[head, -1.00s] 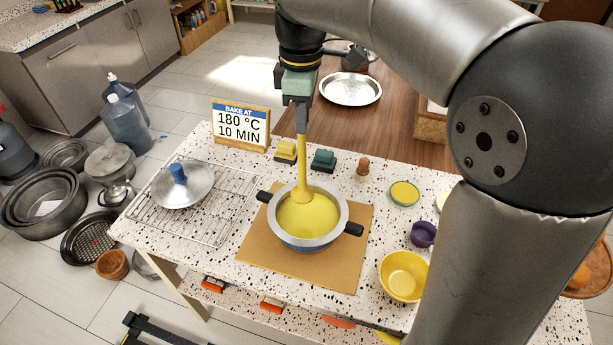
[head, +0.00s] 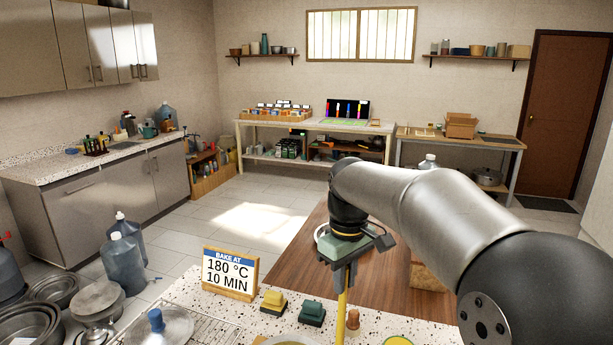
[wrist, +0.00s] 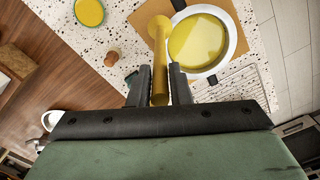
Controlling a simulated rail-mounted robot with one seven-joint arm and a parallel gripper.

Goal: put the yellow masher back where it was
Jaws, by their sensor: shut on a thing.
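My gripper (head: 343,272) is shut on the handle of the yellow masher (head: 341,318), which hangs down from it. In the wrist view, the handle sits between the two fingers (wrist: 158,88), and the masher's round head (wrist: 159,27) overlaps the left rim of the pot. The pot (wrist: 229,42) holds yellow contents (wrist: 196,42) and stands on a brown board (wrist: 186,16). Only a sliver of the pot shows at the bottom of the head view, and the masher's head is below that picture. I cannot tell how high the head is above the counter.
A sign (head: 229,272), a yellow block (head: 272,301), a green block (head: 312,313) and a wooden shaker (head: 353,320) stand along the speckled counter's back. A lid (head: 165,326) lies on the rack at left. A yellow-topped dish (wrist: 90,12) is near the pot. The wooden table (head: 400,277) lies behind.

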